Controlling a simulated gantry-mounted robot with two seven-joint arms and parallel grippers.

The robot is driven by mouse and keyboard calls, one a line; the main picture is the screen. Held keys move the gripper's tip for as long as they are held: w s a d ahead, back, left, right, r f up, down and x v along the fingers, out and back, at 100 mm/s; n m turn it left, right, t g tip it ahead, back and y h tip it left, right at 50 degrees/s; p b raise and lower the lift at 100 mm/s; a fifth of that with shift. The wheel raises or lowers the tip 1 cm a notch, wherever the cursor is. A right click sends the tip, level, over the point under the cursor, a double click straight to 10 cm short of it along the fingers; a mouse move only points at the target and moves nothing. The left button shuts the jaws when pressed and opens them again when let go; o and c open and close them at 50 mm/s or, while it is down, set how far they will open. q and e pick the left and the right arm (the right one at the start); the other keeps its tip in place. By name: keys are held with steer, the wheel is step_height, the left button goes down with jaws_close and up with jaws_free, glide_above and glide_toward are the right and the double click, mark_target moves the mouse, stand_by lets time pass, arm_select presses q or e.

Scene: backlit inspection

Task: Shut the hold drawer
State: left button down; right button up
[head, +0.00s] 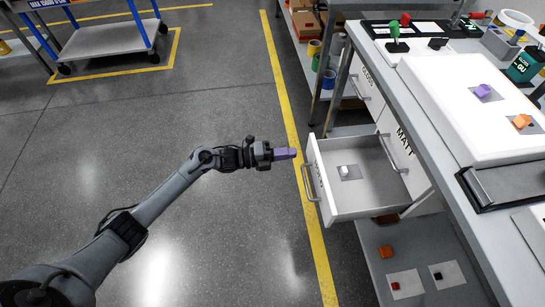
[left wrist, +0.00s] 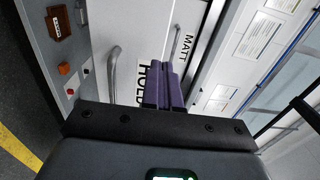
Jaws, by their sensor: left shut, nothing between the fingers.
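The hold drawer (head: 335,207) is pulled well out from the bench, its grey handle (head: 310,182) facing left toward the aisle. A small white piece (head: 346,171) lies on a grey square inside it. My left gripper (head: 292,153) has purple fingers that are shut and empty. It is just left of the drawer front, near its far corner, apparently a little apart from it. In the left wrist view, the fingers (left wrist: 165,88) partly cover the HOLD label (left wrist: 143,82), and the drawer handle (left wrist: 113,75) is beside them. My right gripper is not in view.
The closed MATT drawer (head: 397,125) is behind the hold drawer. The bench top carries a white light panel (head: 455,85) with purple and orange pieces. A lower shelf (head: 420,245) holds an orange block (head: 386,252). The floor left of the drawer is clear.

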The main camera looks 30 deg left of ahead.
mark_target(314, 150)
arm_select(q)
steer(key=b+x, duration=0.1)
steer(key=x, duration=0.3)
steer(key=shift+w+d+f+b, duration=0.15)
steer(key=shift+d+b, duration=0.1)
steer(key=shift+b, duration=0.05)
steer(key=shift+w+d, duration=0.3)
steer(key=shift+d, duration=0.05)
